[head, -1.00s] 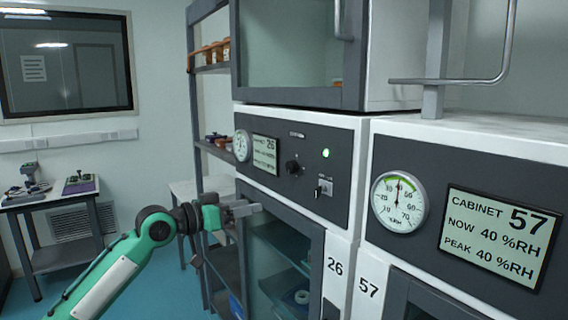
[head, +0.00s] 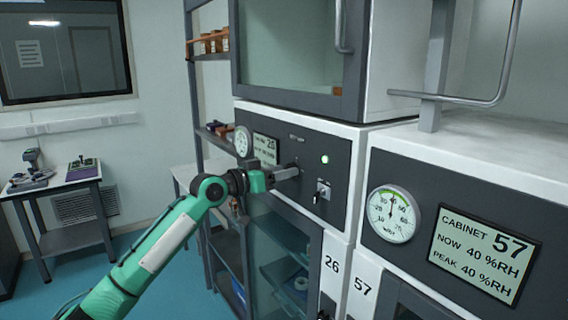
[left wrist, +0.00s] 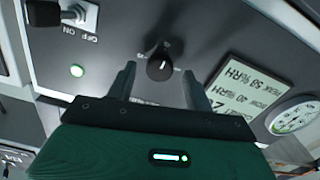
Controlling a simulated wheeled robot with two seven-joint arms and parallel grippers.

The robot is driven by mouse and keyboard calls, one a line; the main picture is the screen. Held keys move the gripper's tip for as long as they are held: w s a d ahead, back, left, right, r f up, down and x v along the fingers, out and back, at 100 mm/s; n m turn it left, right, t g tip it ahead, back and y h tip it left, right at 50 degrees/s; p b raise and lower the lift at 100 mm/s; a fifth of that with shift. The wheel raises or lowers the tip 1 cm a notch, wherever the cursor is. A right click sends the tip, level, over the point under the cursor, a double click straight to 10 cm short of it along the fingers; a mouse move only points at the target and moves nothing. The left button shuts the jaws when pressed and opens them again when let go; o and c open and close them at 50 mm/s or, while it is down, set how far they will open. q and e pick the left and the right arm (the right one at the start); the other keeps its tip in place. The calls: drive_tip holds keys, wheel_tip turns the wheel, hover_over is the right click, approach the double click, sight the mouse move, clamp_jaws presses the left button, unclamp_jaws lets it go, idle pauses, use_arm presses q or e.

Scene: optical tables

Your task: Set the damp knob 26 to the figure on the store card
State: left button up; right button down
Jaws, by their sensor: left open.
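The damp knob 26 (left wrist: 160,66) is a round black knob with a white pointer line, on the dark panel of cabinet 26 (head: 325,210). In the left wrist view it sits between the two fingers of my open left gripper (left wrist: 159,72), with a gap on each side. In the head view my left gripper (head: 290,173) is at the panel and hides most of the knob. Small marks around the knob are too blurred to read. I cannot identify a store card. My right gripper is not in view.
Cabinet 57's dial (head: 393,214) and display (head: 484,252) are at the right. A metal handle (head: 480,101) juts out above.

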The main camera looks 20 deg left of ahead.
use_arm(q)
drive_tip(key=shift+w+d, duration=0.4)
drive_tip(key=shift+w, duration=0.05)
drive_tip(key=c, duration=1)
drive_tip(key=shift+n, duration=0.3)
